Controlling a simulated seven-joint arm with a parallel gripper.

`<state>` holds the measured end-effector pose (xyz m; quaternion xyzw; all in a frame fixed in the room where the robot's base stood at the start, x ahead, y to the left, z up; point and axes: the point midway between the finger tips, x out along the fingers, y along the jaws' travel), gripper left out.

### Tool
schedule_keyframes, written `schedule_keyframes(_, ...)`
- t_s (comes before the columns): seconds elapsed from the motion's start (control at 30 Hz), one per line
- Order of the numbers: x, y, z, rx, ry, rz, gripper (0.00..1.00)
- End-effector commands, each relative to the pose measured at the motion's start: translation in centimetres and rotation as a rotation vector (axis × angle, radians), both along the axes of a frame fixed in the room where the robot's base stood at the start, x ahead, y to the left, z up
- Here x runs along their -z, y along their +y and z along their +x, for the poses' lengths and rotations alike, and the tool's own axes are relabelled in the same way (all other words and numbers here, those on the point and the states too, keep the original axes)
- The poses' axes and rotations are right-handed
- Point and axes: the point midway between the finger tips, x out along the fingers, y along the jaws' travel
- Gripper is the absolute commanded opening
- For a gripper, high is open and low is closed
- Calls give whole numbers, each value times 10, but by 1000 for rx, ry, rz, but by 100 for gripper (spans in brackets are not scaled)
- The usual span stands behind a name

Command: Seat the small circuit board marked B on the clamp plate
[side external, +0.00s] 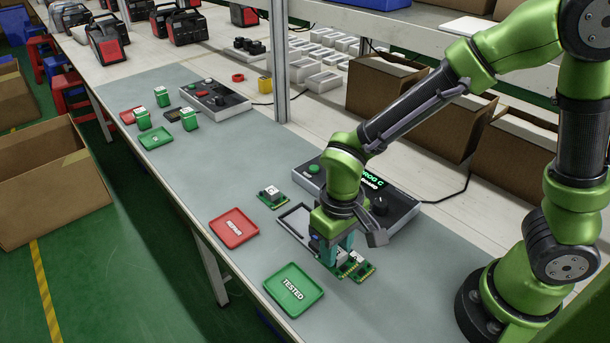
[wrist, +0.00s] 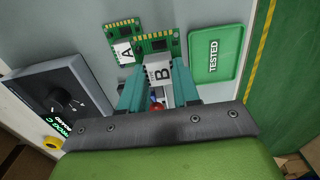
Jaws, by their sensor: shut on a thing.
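Board B (wrist: 157,46), a small green circuit board with a white block marked B, sits between the teal fingers of my gripper (wrist: 158,86) in the wrist view. The fingers are shut on its white block. In the side view my gripper (side external: 335,252) is low over the mat, and its fingers hide most of board B. I cannot tell whether the board is clear of the mat. What looks like the clamp plate (side external: 294,217), a grey framed plate, lies at the front of the programmer box (side external: 401,209), partly hidden behind my gripper.
Board A (wrist: 122,52) lies close beside board B. A green TESTED tray (side external: 279,303) and a red tray (side external: 233,242) lie along the front edge. Another board (side external: 272,199) lies left of the plate. Cardboard boxes stand behind. Bare mat lies to the left.

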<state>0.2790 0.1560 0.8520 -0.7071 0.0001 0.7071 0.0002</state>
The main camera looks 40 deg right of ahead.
Motion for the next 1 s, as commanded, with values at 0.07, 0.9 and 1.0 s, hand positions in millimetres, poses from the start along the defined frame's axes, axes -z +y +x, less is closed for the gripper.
schedule_keyframes(0.07,-7,-1,-3,0,-3,2,0)
schedule_keyframes(0.9,-86,-21,91,7,2,1,0)
schedule_keyframes(1.0,-84,-30,114,5,1,0,0)
